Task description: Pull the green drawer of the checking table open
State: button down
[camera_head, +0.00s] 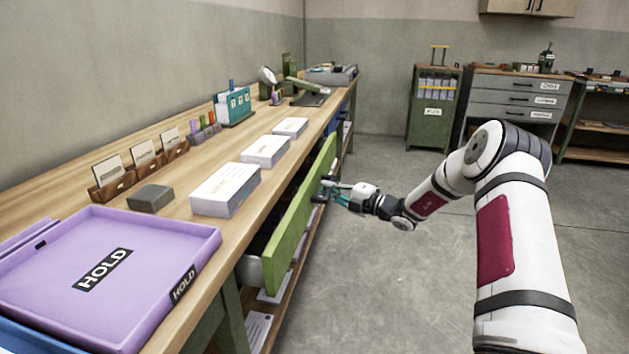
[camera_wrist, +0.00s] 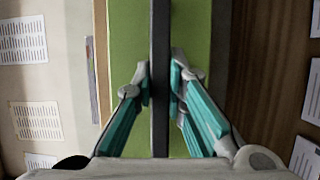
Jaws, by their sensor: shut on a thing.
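The green drawer (camera_head: 291,220) of the checking table (camera_head: 164,133) stands partly open, its green front clear of the table's edge. Its side wall shows at the near end. My gripper (camera_head: 325,190) reaches the drawer front from the right. In the wrist view the fingers of my gripper (camera_wrist: 161,85) are shut on the dark bar handle (camera_wrist: 160,40), one on each side of it. The green drawer front (camera_wrist: 127,40) fills the middle behind the handle. The drawer's inside is mostly hidden in the head view.
Papers (camera_head: 258,330) lie on a lower shelf. A green cabinet (camera_head: 433,108) and grey drawers (camera_head: 515,100) stand at the back. The floor to the right is clear.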

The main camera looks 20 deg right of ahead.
jog(key=s+d+p, duration=0.5)
jog(key=s+d, duration=0.4)
jog(key=d, duration=0.5)
jog(key=shift+s+d, duration=0.25)
jog(key=shift+s, duration=0.05)
jog(key=c, duration=1.6)
grip_release()
jog(key=v, duration=1.2)
